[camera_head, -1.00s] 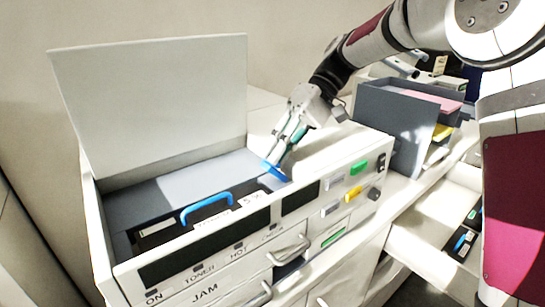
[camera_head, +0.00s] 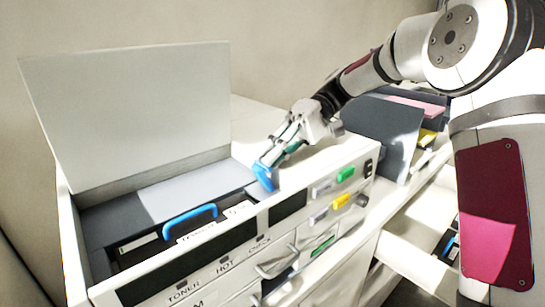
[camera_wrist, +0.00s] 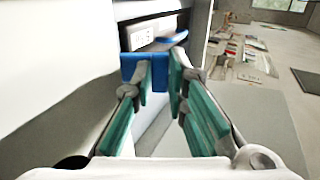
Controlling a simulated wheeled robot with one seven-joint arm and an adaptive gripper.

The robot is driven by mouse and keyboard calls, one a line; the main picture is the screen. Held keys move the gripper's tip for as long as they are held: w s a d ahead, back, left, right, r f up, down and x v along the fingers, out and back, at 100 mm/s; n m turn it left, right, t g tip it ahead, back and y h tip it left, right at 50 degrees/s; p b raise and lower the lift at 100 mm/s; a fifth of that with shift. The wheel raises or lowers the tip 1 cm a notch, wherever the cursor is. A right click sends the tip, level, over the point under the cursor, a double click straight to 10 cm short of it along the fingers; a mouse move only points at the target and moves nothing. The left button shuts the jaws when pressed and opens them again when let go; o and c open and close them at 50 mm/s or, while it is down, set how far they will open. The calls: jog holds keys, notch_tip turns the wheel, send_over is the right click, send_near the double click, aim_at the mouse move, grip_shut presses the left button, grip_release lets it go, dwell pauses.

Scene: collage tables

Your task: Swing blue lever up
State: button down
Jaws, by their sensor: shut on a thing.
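The blue lever (camera_head: 263,177) is at the right end of the open printer bay, and its broad blue face shows tilted upward in the head view. My gripper (camera_head: 273,158) reaches down to it from the upper right, with its fingers shut on the lever. In the wrist view the blue lever (camera_wrist: 131,66) shows at the tips of my gripper (camera_wrist: 160,72), partly hidden by the green-padded fingers. The lever's pivot is hidden.
A blue curved handle (camera_head: 189,222) sits on the dark cartridge in the bay. The raised lid (camera_head: 130,115) stands behind. Green and yellow buttons (camera_head: 345,174) are on the front panel at right. Grey trays (camera_head: 385,140) stand farther right, and an open drawer (camera_head: 415,245) lies below them.

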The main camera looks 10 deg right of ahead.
jog(key=c, duration=1.6)
grip_release()
jog(key=shift+v, duration=4)
